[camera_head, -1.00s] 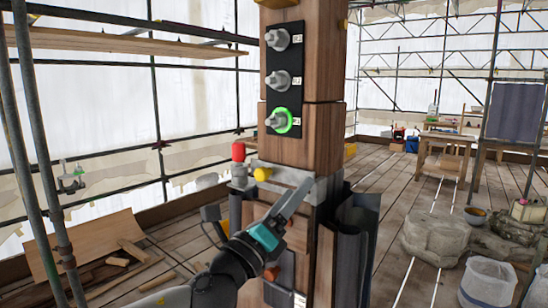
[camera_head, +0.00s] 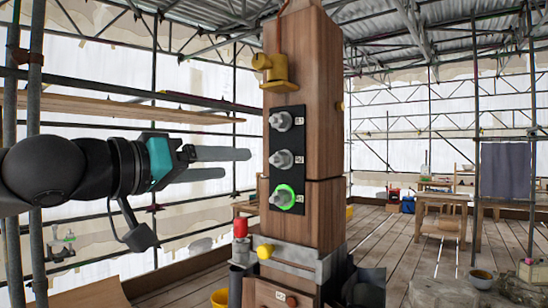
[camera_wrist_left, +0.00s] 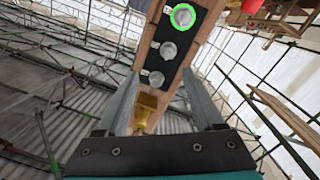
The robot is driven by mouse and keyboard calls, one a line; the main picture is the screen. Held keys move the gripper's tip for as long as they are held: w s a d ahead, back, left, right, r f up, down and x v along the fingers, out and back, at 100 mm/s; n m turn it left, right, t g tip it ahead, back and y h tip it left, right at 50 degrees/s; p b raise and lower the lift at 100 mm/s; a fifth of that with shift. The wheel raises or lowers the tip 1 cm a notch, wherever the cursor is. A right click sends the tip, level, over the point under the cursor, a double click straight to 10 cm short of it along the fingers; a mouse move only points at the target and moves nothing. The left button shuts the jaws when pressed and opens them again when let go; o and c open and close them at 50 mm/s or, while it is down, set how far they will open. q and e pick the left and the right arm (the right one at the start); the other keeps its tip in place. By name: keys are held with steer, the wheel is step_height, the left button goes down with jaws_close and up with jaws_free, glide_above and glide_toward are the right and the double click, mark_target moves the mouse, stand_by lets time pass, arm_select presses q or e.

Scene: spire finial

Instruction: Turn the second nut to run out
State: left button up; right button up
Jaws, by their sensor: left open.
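A black plate (camera_head: 273,141) on the wooden post carries three grey nuts in a column. They are the top nut (camera_head: 281,121), the middle nut (camera_head: 282,160) and the bottom nut (camera_head: 285,196), which has a bright green ring around it. My left gripper (camera_head: 237,163) is open and empty, left of the plate, its fingers pointing right at about the middle nut's height. In the left wrist view the ringed nut (camera_wrist_left: 183,16), middle nut (camera_wrist_left: 168,50) and top nut (camera_wrist_left: 156,79) show beyond the spread fingers. My right gripper is out of view.
A yellow fitting (camera_head: 277,73) projects from the post (camera_head: 309,110) above the plate. A grey metal collar (camera_head: 300,260), a red-capped part (camera_head: 240,228) and a yellow knob (camera_head: 265,251) sit below. Scaffold poles stand at the left. Free air separates the fingers from the plate.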

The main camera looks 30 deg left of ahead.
mark_target(277, 158)
arm_select(q)
steer(key=shift+y, duration=0.4)
steer(key=w+p, duration=0.2)
steer(key=w, duration=0.2)
steer(key=w+p, duration=0.2)
steer(key=w, duration=0.2)
steer(key=w+r+p, duration=0.1)
steer(key=w+p, duration=0.1)
steer(key=w, duration=0.3)
steer(key=shift+w+a+p, duration=0.1)
steer(key=shift+a+p, duration=0.05)
steer(key=shift+p, duration=0.2)
steer(key=shift+w+f, duration=0.15)
steer(key=shift+w, duration=0.55)
steer(key=shift+c, duration=0.3)
jaws_close()
